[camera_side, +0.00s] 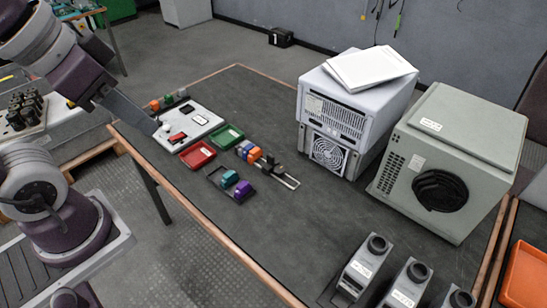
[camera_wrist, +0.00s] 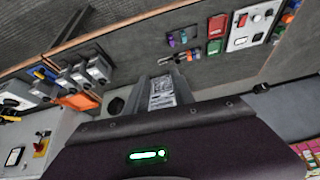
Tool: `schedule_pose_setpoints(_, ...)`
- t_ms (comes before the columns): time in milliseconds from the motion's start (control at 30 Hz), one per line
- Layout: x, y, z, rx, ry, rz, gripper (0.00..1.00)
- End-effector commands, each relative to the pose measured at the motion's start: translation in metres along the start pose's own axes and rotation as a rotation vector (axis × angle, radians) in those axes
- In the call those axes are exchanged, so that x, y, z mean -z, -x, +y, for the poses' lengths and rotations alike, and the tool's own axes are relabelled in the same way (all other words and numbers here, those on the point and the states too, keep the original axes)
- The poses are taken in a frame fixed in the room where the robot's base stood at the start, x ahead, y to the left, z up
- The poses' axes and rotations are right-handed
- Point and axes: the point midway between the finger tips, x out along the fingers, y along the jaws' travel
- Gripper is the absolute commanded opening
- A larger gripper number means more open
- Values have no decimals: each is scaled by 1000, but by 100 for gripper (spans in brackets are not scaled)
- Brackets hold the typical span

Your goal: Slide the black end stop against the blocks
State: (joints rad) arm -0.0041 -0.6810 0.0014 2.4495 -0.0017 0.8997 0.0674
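A rail (camera_side: 288,180) lies on the dark table in the side view. Small blue and orange blocks (camera_side: 254,154) stand in a row at its far-left end. The black end stop (camera_side: 270,162) is on the rail to the right of these blocks; whether it touches them is too small to tell. The rail end stretches bare past it. In the wrist view the rail group is small and dark (camera_wrist: 186,56). My gripper (camera_side: 155,128) is high at the left, away from the rail, near the white panel in the picture. Its fingers cannot be told apart, and nothing is visibly held.
Teal and purple blocks (camera_side: 243,190) sit in front of the rail. Red (camera_side: 197,155) and green (camera_side: 227,136) trays lie behind-left, beside a white panel (camera_side: 198,114). A fan-fronted unit (camera_side: 345,115) and grey cabinet (camera_side: 460,150) stand right.

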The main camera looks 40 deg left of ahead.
Motion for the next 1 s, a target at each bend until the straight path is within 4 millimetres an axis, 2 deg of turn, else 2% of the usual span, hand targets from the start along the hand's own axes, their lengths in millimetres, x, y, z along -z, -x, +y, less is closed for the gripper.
schedule_pose_setpoints(67, 34, -7, -4, -5, -107, -45, 22)
schedule_pose_setpoints(167, 92, -32, -13, -24, -321, -113, 22)
schedule_pose_setpoints(200, 115, -49, -18, -37, -411, -141, 22)
schedule_pose_setpoints(267, 146, -81, -26, -61, -549, -181, 22)
schedule_pose_setpoints(300, 164, -106, -31, -81, -643, -208, 22)
schedule_pose_setpoints(367, 187, -150, -40, -118, -787, -246, 22)
schedule_pose_setpoints(400, 198, -183, -46, -146, -882, -269, 22)
schedule_pose_setpoints(467, 208, -234, -55, -191, -1021, -299, 22)
schedule_pose_setpoints(500, 210, -268, -60, -224, -1109, -317, 22)
schedule_pose_setpoints(600, 203, -339, -69, -298, -1294, -344, 22)
schedule_pose_setpoints(700, 192, -385, -75, -351, -1415, -354, 22)
schedule_pose_setpoints(800, 185, -405, -77, -376, -1470, -356, 22)
schedule_pose_setpoints(1000, 177, -421, -76, -382, -1481, -357, 22)
